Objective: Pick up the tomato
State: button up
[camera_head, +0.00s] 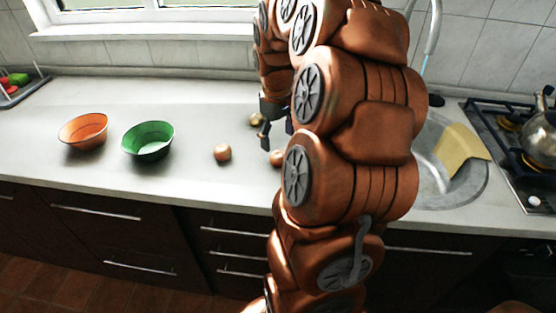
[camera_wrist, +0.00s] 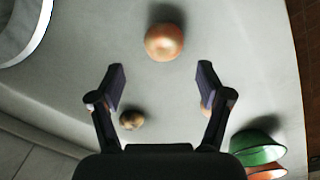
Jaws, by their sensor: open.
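My gripper (camera_head: 277,132) is open and empty above the counter; both fingers show in the wrist view (camera_wrist: 161,85). A round orange-red thing (camera_wrist: 164,42) lies beyond the fingertips in the wrist view. It shows in the head view (camera_head: 277,158) partly behind my arm. A similar reddish-brown round thing (camera_head: 222,152) lies to its left; in the wrist view only slivers show behind the right finger. I cannot tell which of these two is the tomato. A smaller brown round thing (camera_head: 257,119) lies nearer the wall, and low left between the fingers in the wrist view (camera_wrist: 131,119).
An orange bowl (camera_head: 83,131) and a green bowl (camera_head: 148,141) stand on the left of the counter (camera_head: 185,178). A sink (camera_head: 455,190) with a yellow cloth (camera_head: 461,153) is at right, then a stove with a kettle (camera_head: 541,138). The counter around the round things is otherwise clear.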

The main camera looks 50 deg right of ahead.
aim_at(279, 154)
jog(key=shift+s+a+f+p, duration=0.15)
jog(key=shift+f+p, duration=0.1)
jog(key=shift+f, duration=0.75)
jog(key=shift+s+f+p, duration=0.2)
jog(key=shift+f, duration=0.85)
jog(key=shift+s+a+f+p, duration=0.15)
jog(key=shift+f+p, duration=0.1)
jog(key=shift+f, duration=0.75)
jog(key=shift+d, duration=0.1)
jog(key=c, duration=1.2)
jog(key=shift+c, duration=0.2)
